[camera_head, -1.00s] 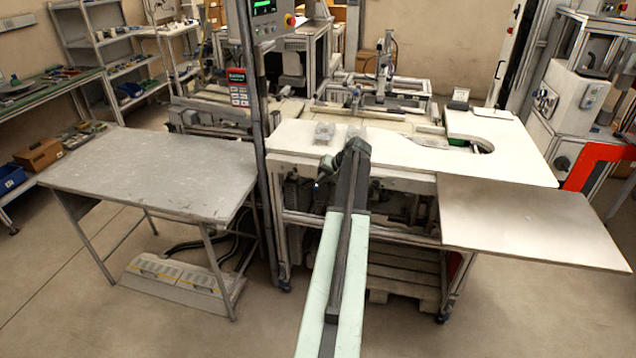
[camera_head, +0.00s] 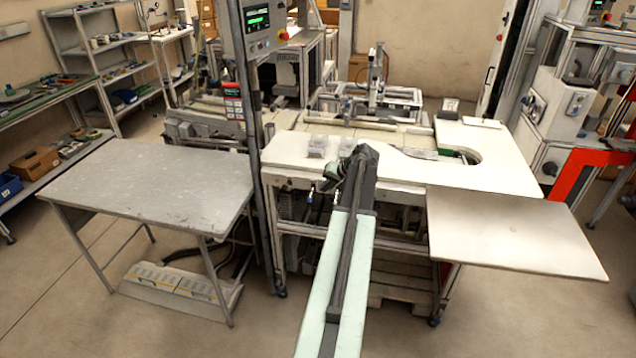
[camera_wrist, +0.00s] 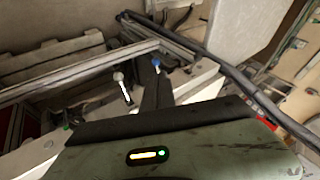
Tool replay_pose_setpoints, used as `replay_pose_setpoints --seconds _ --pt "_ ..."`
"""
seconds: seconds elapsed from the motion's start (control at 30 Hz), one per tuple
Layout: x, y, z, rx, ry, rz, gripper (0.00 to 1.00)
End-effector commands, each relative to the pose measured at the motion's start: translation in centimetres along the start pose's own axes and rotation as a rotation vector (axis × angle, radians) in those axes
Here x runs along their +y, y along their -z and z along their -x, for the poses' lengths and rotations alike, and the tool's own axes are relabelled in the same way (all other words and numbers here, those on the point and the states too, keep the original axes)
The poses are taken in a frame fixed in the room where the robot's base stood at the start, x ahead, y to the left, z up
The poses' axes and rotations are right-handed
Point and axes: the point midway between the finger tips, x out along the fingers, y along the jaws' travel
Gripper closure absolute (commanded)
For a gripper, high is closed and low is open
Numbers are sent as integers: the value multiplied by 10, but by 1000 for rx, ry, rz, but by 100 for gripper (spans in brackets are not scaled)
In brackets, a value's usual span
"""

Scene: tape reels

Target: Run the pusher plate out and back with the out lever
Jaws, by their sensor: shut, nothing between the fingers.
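Two small levers with ball knobs show in the wrist view. One is a blue-knobbed lever (camera_wrist: 155,63) just past my fingertips; the other is a pale-knobbed lever (camera_wrist: 118,77) to their left. I cannot tell which is the out lever. My gripper (camera_wrist: 156,82) is shut and empty, pointing at the blue knob; I cannot tell whether they touch. In the head view my gripper (camera_head: 334,172) is at the machine's front edge, partly hidden by my arm. I cannot pick out the pusher plate for certain.
The machine's white top (camera_head: 465,175) has a rounded cutout and two clear blocks (camera_head: 318,146). A bare metal shelf (camera_head: 510,235) juts out at right. A grey table (camera_head: 150,185) stands left, beyond a post with a control panel (camera_head: 262,20). Floor in front is open.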

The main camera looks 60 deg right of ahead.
Motion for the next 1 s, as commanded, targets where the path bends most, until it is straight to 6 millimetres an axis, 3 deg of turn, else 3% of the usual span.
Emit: replay_pose_setpoints --seconds 0.03,0.2,0.8,0.9,0.97,1.0 --pt "-5 -1 22 1 0 -2 100" --pt "-4 -7 49 0 0 1 100" --pt "-4 -10 49 -4 2 6 100" --pt "-27 -14 36 -22 16 34 100" --pt "-58 -21 19 -47 33 72 100" --pt "-85 -29 5 -68 48 105 100"
